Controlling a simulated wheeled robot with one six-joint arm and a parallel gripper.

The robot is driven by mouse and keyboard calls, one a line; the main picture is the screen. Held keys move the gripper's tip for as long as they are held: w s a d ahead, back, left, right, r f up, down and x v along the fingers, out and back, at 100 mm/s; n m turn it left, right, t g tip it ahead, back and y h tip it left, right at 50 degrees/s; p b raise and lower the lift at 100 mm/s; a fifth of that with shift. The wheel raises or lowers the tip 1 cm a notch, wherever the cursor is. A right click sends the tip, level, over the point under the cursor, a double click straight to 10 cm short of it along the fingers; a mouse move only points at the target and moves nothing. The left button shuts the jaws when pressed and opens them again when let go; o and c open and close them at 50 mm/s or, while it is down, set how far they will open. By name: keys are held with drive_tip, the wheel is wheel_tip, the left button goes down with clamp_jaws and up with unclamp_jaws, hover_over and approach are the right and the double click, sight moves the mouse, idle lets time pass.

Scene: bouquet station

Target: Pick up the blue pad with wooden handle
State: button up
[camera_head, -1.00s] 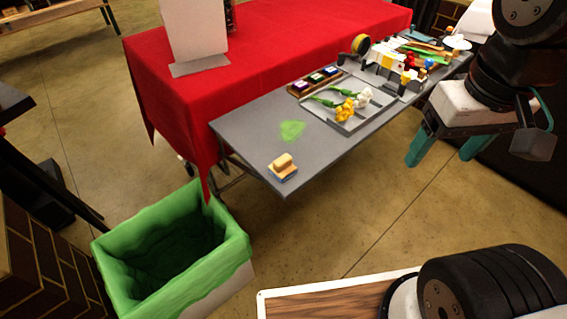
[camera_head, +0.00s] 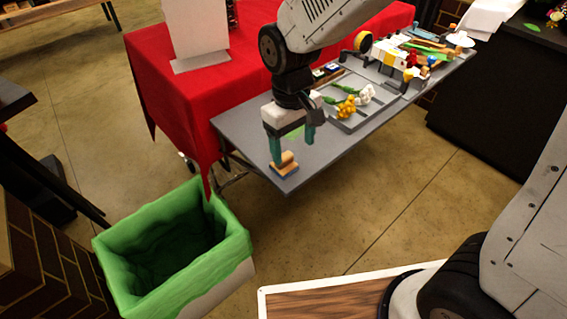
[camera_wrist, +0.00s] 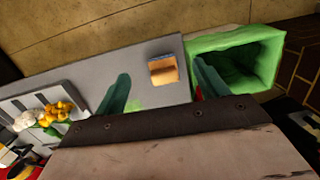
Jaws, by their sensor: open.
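The blue pad with wooden handle (camera_head: 286,167) sits near the front left corner of the grey table (camera_head: 330,158). Its blue base is at the bottom, with the tan wooden handle on top. My gripper (camera_head: 293,153) is open, above and close to the pad, and its teal finger hides part of the handle in the head view. In the wrist view the pad (camera_wrist: 162,70) shows between and beyond the two teal fingers (camera_wrist: 163,88), nearer the right one. I cannot tell from these views whether a finger touches it.
A green-lined bin (camera_head: 110,243) stands on the floor just left of the table corner. A grey tray (camera_head: 350,124) with yellow and white flowers lies farther right. A green patch (camera_wrist: 134,106) marks the tabletop beside the pad. A red-covered table (camera_head: 165,110) stands behind.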

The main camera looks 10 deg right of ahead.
sight(284, 156)
drive_tip(key=shift+w+a+r+t+y, duration=0.1)
drive_tip(key=shift+w+a+t+y, duration=0.15)
drive_tip(key=shift+w, duration=0.35)
drive_tip(key=shift+w+a+t+y, duration=0.15)
drive_tip(key=shift+w+a, duration=0.2)
drive_tip(key=shift+w, duration=0.3)
drive_tip(key=f, duration=0.7)
drive_tip(key=shift+w+a+f, duration=0.15)
drive_tip(key=shift+a+f, duration=0.1)
drive_tip(key=shift+f, duration=0.1)
drive_tip(key=c, duration=1.2)
drive_tip(key=shift+o, duration=0.2)
drive_tip(key=shift+r, duration=0.15)
